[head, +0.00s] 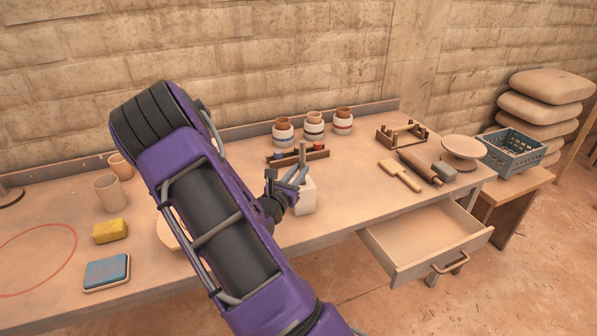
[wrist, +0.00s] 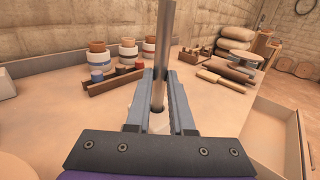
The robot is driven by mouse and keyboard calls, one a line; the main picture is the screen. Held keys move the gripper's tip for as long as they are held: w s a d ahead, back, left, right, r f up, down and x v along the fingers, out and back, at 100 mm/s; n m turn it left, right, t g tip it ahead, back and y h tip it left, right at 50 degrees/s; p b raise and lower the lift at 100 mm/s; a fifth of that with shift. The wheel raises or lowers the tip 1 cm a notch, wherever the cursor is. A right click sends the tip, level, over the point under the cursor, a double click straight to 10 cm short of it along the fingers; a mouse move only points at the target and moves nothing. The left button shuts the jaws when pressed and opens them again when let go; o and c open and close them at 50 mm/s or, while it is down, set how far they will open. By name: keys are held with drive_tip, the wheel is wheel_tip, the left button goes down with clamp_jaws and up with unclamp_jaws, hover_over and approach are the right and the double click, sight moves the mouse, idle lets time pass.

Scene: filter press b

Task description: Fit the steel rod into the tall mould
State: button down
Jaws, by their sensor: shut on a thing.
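The steel rod (head: 302,154) stands about upright in my gripper (head: 288,187), which is shut on it. In the wrist view the rod (wrist: 164,50) runs between the two grey fingers (wrist: 158,95). The white block-shaped mould (head: 306,197) is on the table directly below and behind the gripper. In the wrist view the mould's pale top (wrist: 158,124) shows between the fingers, with a dark opening at the rod's lower end. I cannot tell whether the rod tip is inside the opening or just above it.
A wooden rack (head: 299,156) with small coloured pieces stands just behind. Several striped jars (head: 314,129) line the back. An open drawer (head: 425,240) juts out at front. My arm hides part of the table.

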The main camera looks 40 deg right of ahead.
drive_tip(key=shift+f+b, duration=0.9)
drive_tip(key=shift+f, duration=0.45)
drive_tip(key=c, duration=0.7)
unclamp_jaws()
drive_tip(key=shift+r, duration=0.1)
drive_tip(key=p+v, duration=0.1)
drive_tip(key=v, duration=1.6)
drive_tip(key=shift+s+a, duration=0.15)
drive_tip(key=shift+r, duration=0.1)
